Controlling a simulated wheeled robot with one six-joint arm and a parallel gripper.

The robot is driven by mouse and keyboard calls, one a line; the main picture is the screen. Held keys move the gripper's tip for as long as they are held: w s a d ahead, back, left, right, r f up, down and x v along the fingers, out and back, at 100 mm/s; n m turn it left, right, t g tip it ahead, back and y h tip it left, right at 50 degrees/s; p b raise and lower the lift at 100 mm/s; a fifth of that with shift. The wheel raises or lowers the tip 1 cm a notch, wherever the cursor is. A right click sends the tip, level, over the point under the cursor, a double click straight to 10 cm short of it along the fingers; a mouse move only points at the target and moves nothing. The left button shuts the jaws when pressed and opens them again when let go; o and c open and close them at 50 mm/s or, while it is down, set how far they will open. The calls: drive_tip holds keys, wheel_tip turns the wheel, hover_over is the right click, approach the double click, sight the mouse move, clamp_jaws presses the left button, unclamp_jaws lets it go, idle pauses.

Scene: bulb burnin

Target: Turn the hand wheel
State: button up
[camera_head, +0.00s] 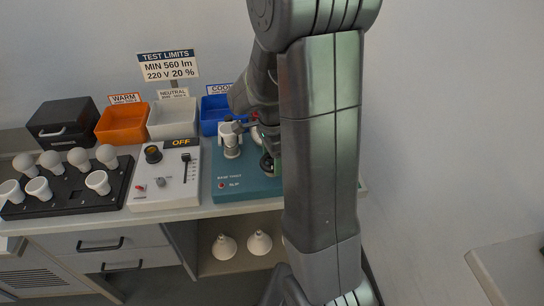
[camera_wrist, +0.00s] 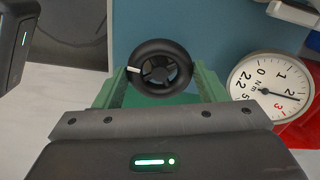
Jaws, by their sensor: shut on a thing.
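The hand wheel (camera_wrist: 160,46) is a black ring with a spoked hub and a white mark on its left side, in the wrist view. My gripper (camera_wrist: 157,80) has its two green fingers on either side of the wheel and is shut on it. In the head view the wheel is mostly hidden behind my arm.
A white control box (camera_head: 165,185) with an OFF display stands left of the station. A black rack (camera_head: 75,190) holds several bulbs. Orange (camera_head: 122,124), white (camera_head: 172,120) and blue (camera_head: 214,112) bins stand behind. Two bulbs (camera_head: 259,243) lie on the shelf below.

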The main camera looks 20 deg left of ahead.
sight(272, 160)
idle(0.4)
drive_tip(key=shift+r, duration=0.1)
drive_tip(key=o, duration=1)
wheel_tip(272, 160, up, 14)
drive_tip(key=shift+f, duration=0.2)
wheel_tip(272, 160, down, 14)
drive_tip(key=shift+r, duration=0.1)
idle(0.6)
